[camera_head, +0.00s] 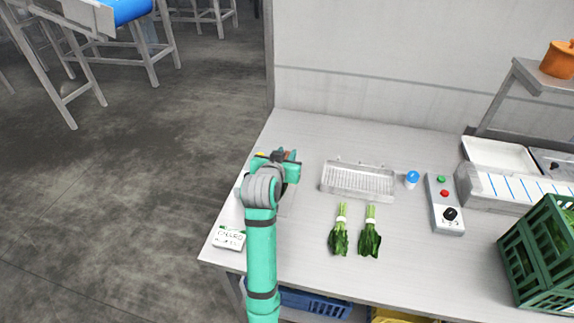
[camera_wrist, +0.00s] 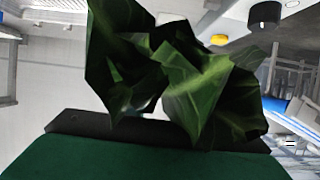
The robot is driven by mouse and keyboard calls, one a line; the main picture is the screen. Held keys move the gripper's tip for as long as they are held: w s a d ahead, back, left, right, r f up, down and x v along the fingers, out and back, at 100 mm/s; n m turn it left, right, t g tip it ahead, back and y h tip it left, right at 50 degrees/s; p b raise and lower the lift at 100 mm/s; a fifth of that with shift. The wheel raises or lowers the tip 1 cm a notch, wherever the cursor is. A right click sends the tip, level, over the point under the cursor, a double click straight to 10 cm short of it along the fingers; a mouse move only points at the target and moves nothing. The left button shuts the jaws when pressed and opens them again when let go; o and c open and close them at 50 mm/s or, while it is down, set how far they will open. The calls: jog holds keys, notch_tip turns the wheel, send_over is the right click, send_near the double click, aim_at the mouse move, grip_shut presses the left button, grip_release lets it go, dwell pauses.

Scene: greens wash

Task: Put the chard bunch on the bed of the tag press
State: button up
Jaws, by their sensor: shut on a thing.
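My gripper (camera_head: 287,157) is over the left part of the steel table, beside the rack. In the wrist view it is shut on a leafy dark green bunch, the chard bunch (camera_wrist: 190,80), whose leaves fill the middle of the picture. In the head view my arm and gripper hide most of this bunch. A pale grey object (camera_head: 239,189) shows only in part behind my arm; it may be the tag press, but I cannot make out its bed. I cannot tell whether the bunch touches anything below it.
Two banded leafy bunches (camera_head: 339,238) (camera_head: 370,237) lie in front of a wire rack (camera_head: 358,181). A lettered card (camera_head: 229,238) lies front left. A blue-capped item (camera_head: 412,178), a control box (camera_head: 445,205) and a green crate (camera_head: 540,252) stand to the right.

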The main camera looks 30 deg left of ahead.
jog(key=w+a+f, duration=0.1)
jog(key=w+f, duration=0.1)
jog(key=w+a+f, duration=0.1)
jog(key=w+f, duration=0.1)
jog(key=w+a+f, duration=0.1)
jog(key=w+f, duration=0.1)
jog(key=f, duration=0.1)
jog(key=shift+w, duration=0.15)
jog(key=shift+f, duration=1.45)
jog(key=shift+f, duration=0.6)
jog(key=o, duration=1)
jog(key=shift+o, duration=0.2)
jog(key=shift+r, duration=0.1)
jog(key=shift+r, duration=0.4)
jog(key=v, duration=1.2)
